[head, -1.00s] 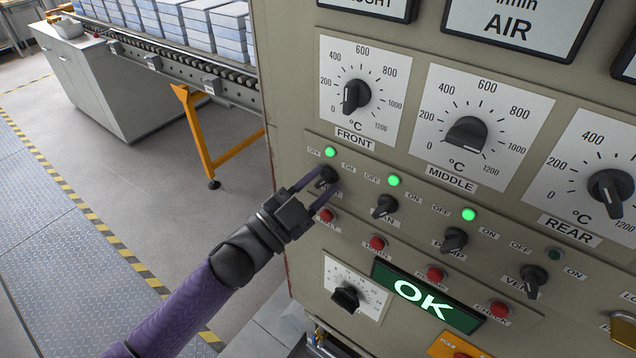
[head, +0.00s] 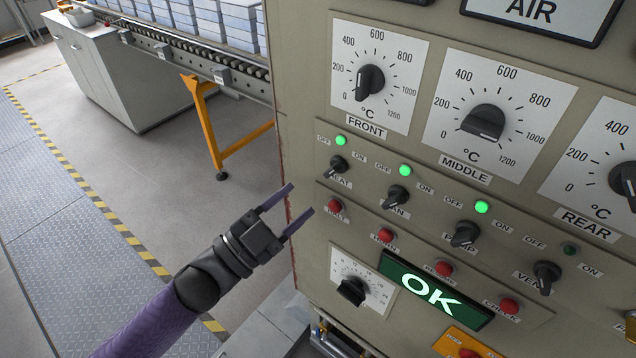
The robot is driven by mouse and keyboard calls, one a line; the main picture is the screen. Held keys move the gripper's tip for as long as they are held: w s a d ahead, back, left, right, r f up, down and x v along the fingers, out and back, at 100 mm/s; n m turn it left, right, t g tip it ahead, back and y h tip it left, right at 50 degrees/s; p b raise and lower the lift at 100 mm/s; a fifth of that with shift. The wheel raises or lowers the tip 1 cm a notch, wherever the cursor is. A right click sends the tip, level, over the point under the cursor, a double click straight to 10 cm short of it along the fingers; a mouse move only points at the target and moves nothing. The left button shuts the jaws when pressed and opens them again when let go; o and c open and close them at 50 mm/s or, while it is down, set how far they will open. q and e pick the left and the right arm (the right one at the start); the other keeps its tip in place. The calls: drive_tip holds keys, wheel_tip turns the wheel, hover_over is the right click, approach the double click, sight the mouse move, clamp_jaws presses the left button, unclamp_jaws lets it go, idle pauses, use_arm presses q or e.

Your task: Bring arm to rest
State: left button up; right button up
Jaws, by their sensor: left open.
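My left gripper (head: 289,214) is open and empty, left of the control panel (head: 305,110), with its fingers pointing up and right toward it. It appears apart from the panel's knobs. The nearest switch is the HEAT knob (head: 338,164), under a lit green lamp (head: 340,141). The FAN switch (head: 398,196) and the third switch (head: 465,234) also sit under green lamps. The VENT switch (head: 546,275) has a dark lamp. My right gripper is not in view.
Red buttons (head: 385,236) run below the switches, with a small dial (head: 351,290) and a green OK display (head: 434,290) underneath. A roller conveyor (head: 190,60) with blue-white stacks and an orange leg (head: 208,125) stands behind. Floor (head: 150,180) left of the panel is clear.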

use_arm(q)
drive_tip(key=v, duration=0.2)
drive_tip(key=shift+s+a+f, duration=0.15)
drive_tip(key=shift+s+a, duration=0.1)
drive_tip(key=w+a+f+n+t+y+b, duration=0.1)
drive_tip(key=a+f+n+y+b, duration=0.3)
drive_tip(key=f, duration=0.7)
drive_tip(key=w+a+f+n+y+b, duration=0.1)
drive_tip(key=a+f+n+y+b, duration=0.3)
drive_tip(key=f, duration=0.6)
drive_tip(key=s+a+f+n+g+y+b, duration=0.1)
drive_tip(key=s+f+n+g+y, duration=0.15)
drive_tip(key=f, duration=0.55)
drive_tip(key=s+a+f+n+g+y, duration=0.1)
drive_tip(key=s+f+y, duration=0.25)
drive_tip(key=f, duration=0.55)
drive_tip(key=s+f+n+g+y+b, duration=0.1)
drive_tip(key=s+f+g+b, duration=0.1)
drive_tip(key=s+f, duration=0.4)
drive_tip(key=s+f+n+g+y+b, duration=0.1)
drive_tip(key=s+f+g, duration=0.4)
drive_tip(key=s, duration=0.8)
drive_tip(key=s+f+n+g+b, duration=0.1)
drive_tip(key=s+f+g+b, duration=0.2)
drive_tip(key=s+f, duration=0.5)
drive_tip(key=s, duration=0.2)
drive_tip(key=shift+s+a+f+g+y, duration=0.25)
drive_tip(key=shift+s+a+g+y, duration=0.1)
drive_tip(key=shift+a+y, duration=0.05)
drive_tip(key=shift+n, duration=0.25)
